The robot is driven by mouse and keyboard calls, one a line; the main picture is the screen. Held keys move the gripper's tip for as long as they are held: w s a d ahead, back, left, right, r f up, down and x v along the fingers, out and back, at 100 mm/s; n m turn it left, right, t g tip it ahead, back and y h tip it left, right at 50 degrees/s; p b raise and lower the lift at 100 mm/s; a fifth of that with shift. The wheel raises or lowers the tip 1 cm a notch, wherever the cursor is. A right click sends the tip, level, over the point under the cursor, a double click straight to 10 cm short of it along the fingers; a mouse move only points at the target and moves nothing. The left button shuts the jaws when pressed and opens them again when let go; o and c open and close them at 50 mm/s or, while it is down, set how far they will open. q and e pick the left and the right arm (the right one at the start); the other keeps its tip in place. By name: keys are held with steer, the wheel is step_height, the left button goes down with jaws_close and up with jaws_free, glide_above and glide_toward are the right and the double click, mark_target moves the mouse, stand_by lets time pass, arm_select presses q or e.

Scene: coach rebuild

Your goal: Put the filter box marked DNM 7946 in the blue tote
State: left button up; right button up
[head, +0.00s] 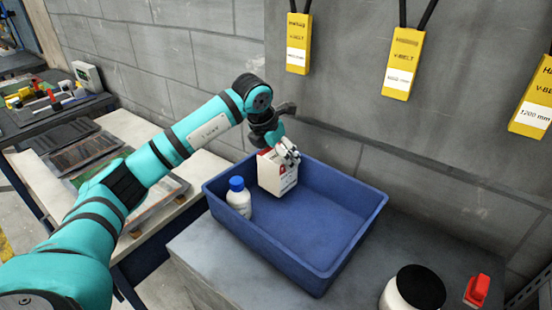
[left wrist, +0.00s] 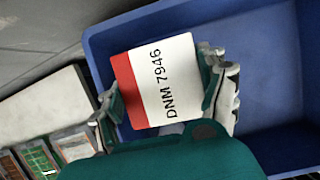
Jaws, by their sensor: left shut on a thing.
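The filter box (head: 277,174) is white with a red end. In the left wrist view its label reads DNM 7946 (left wrist: 160,85). My left gripper (head: 287,152) is shut on the box, with one finger on each side of it in the left wrist view. The box is over the left back part of the blue tote (head: 335,265), with its lower part inside the walls. I cannot tell whether it touches the tote floor. My right gripper is in neither view.
A white bottle with a blue cap (head: 238,198) stands in the tote's left corner. The tote's right part is empty. A white jar with a black lid (head: 400,292) and a red object (head: 477,290) are at front right. Yellow V-belt cards (head: 404,65) hang on the wall.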

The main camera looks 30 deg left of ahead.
arm_select(q)
steer(key=shift+w+a, duration=0.45)
steer(key=shift+a, duration=0.15)
step_height(320, 180, down, 3)
steer(key=shift+f+p, duration=0.2)
steer(key=shift+p, duration=0.6)
steer(key=shift+f, duration=0.1)
steer(key=shift+f, duration=0.15)
steer(key=o, duration=1.4)
steer(key=shift+s, duration=0.1)
steer(key=shift+c, duration=0.2)
